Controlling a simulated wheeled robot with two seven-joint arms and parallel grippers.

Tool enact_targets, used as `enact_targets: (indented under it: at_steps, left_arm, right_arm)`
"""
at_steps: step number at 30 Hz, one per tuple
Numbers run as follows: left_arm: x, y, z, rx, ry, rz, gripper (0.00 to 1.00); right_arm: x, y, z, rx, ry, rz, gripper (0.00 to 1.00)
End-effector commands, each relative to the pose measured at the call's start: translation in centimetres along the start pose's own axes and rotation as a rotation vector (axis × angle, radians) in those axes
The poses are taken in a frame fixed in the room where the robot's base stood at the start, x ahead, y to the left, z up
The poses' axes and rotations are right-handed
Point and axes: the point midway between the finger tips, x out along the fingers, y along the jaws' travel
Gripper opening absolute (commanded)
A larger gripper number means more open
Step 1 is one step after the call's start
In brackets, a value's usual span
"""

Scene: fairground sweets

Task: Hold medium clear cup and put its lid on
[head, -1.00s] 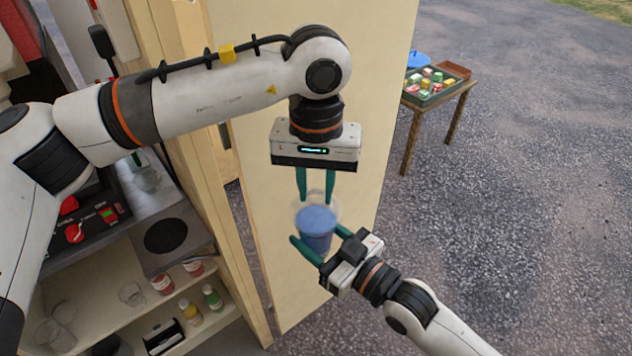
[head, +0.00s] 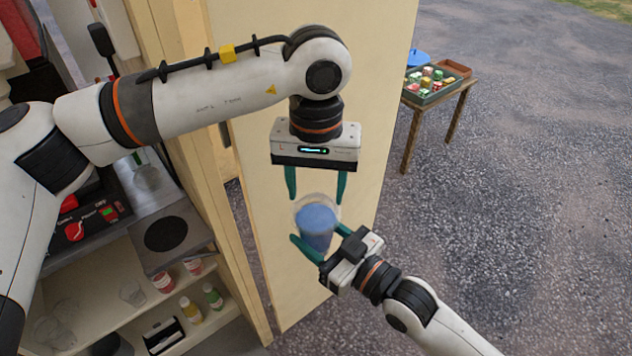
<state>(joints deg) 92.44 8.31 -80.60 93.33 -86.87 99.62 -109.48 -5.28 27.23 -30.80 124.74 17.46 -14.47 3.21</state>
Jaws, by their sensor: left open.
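The clear cup (head: 316,239) with blue contents is held up in the air in front of the cream panel. My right gripper (head: 322,246) comes from the lower right, its green fingers closed around the cup's sides. A clear, see-through lid (head: 319,202) shows at the cup's top, apparently resting on the rim; whether it is fully seated I cannot tell. My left gripper (head: 315,186) points down just above the cup, its fingers spread apart with nothing gripped between them, the tips near the lid's level.
The cream panel (head: 300,120) stands close behind both grippers. At left are a counter with a round dark plate (head: 166,234) and a shelf with bottles (head: 190,311) and clear cups. A wooden table (head: 440,100) with a tray of sweets stands far right. Open gravel lies at right.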

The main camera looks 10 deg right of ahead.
Motion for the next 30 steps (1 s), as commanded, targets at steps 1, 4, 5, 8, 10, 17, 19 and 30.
enact_targets:
  at_steps: [1,4,5,8,10,17,19,30]
  left_arm:
    - [0.0,0.0,0.0,0.000,0.000,0.000,0.65]
    - [0.0,0.0,0.0,0.000,0.000,0.000,0.74]
    - [0.0,0.0,0.0,0.000,0.000,0.000,0.74]
    - [0.0,0.0,0.0,0.000,0.000,0.000,0.74]
    - [0.0,0.0,0.0,0.000,0.000,0.000,0.74]
    - [-1.3,0.0,0.1,0.000,-0.002,-0.001,0.74]
    - [-2.1,0.0,0.0,0.000,-0.003,-0.001,0.74]
    - [-6.0,0.0,0.0,0.000,-0.001,0.000,0.74]
  right_arm:
    - [0.0,0.0,0.1,0.000,-0.002,0.000,0.41]
    - [0.0,0.0,0.1,0.000,-0.002,0.000,0.41]
    - [0.0,0.0,0.1,0.000,-0.002,0.000,0.41]
    - [0.0,0.0,0.1,0.000,-0.002,0.000,0.41]
    - [0.0,0.0,0.1,0.000,-0.002,0.000,0.41]
    - [0.0,0.0,0.1,0.000,-0.002,0.000,0.41]
    - [0.0,0.0,0.1,0.000,-0.002,0.000,0.41]
    - [0.0,0.0,0.1,0.000,-0.002,0.000,0.41]
